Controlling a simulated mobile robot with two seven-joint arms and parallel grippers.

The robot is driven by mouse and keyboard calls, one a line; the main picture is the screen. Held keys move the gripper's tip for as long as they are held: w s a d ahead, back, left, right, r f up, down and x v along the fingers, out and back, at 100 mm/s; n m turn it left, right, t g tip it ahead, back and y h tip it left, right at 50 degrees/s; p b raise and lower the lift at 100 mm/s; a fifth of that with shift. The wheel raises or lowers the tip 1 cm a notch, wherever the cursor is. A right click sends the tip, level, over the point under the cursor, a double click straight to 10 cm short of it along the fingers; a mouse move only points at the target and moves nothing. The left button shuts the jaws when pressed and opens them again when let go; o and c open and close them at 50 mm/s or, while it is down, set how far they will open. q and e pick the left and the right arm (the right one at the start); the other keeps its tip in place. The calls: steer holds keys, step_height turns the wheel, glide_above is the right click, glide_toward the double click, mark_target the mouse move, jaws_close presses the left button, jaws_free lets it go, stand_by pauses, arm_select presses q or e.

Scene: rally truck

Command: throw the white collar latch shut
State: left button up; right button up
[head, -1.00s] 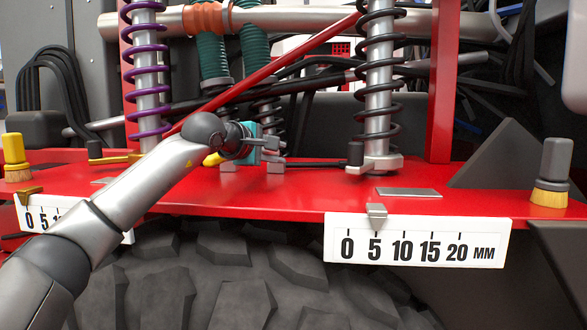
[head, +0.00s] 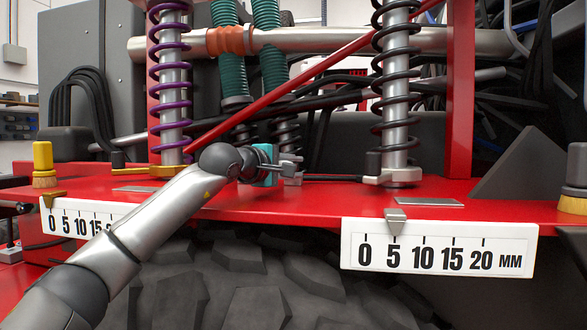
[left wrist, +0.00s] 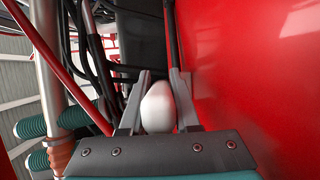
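The white collar (head: 391,178) sits at the foot of the black spring on the red deck. Its dark lever rod (head: 335,178) runs left, low over the deck, to my left gripper (head: 294,171). In the left wrist view a white egg-shaped grip (left wrist: 158,108) lies between the two grey fingers of my left gripper (left wrist: 161,76), with the dark rod (left wrist: 172,32) beyond it. The fingers stand apart on either side of the grip, with narrow gaps showing. In the head view the grip is hidden by the gripper. My right gripper is not in view.
A purple spring (head: 170,85) with a yellow collar (head: 168,171) stands left, behind my left arm. The black spring (head: 397,90) rises right. A red bar (head: 290,98) slants above the gripper. A millimetre scale (head: 438,248) hangs on the deck's front edge.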

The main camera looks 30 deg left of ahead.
arm_select(q)
steer(key=o, duration=0.4)
steer(key=shift+o, duration=0.2)
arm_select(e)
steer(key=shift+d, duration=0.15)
arm_select(q)
steer(key=s, duration=0.3)
steer(key=s+b, duration=0.1)
steer(key=s, duration=0.2)
steer(key=s+r+b, duration=0.1)
steer(key=s, duration=0.4)
steer(key=s+b, duration=0.1)
steer(key=s, duration=0.2)
steer(key=shift+r, duration=0.2)
steer(key=shift+s+r, duration=0.1)
steer(key=shift+s, duration=0.45)
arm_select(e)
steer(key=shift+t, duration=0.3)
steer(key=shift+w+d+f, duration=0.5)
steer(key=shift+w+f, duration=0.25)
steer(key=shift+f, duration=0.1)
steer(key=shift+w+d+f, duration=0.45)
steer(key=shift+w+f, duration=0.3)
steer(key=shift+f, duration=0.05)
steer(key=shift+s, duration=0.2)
arm_select(q)
steer(key=shift+d, duration=0.1)
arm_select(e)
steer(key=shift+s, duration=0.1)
